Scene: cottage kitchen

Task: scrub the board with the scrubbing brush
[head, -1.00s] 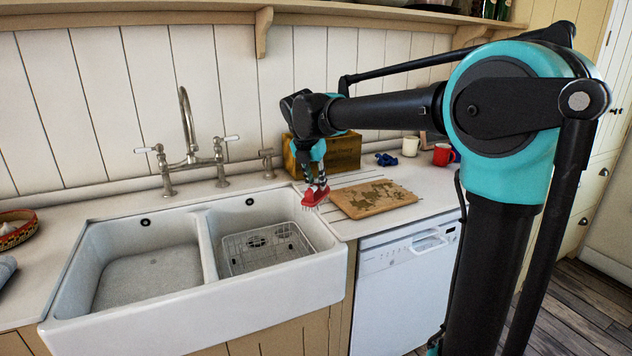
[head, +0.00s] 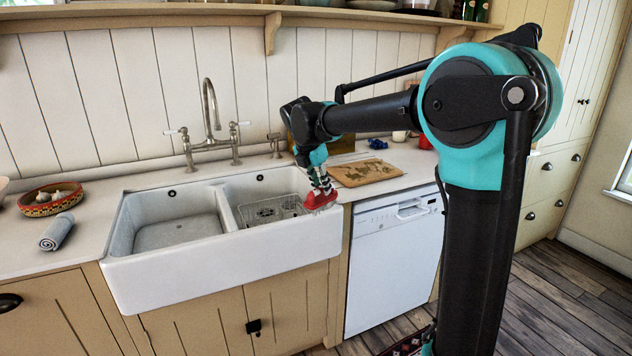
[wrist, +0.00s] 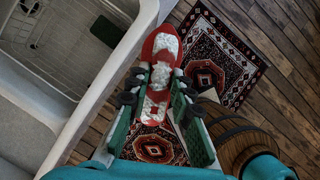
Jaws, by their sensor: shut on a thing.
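My gripper (head: 319,186) is shut on the red scrubbing brush (head: 322,199), with its bristles facing down in the head view. The brush is at the front right of the sink, left of the board. In the wrist view the red and white brush (wrist: 164,52) sits between the fingers, with floor and the sink's edge below it. The wooden board (head: 366,170) lies flat on the counter right of the sink, with dark patches on its surface. The brush is apart from the board.
The white double sink (head: 170,269) holds a wire rack (head: 268,210) in its right basin. A patterned bowl (head: 50,200) and a rolled cloth (head: 57,232) are on the left counter. A blue object (head: 377,143) stands behind the board. A barrel (wrist: 240,140) and rugs (wrist: 222,62) show on the floor.

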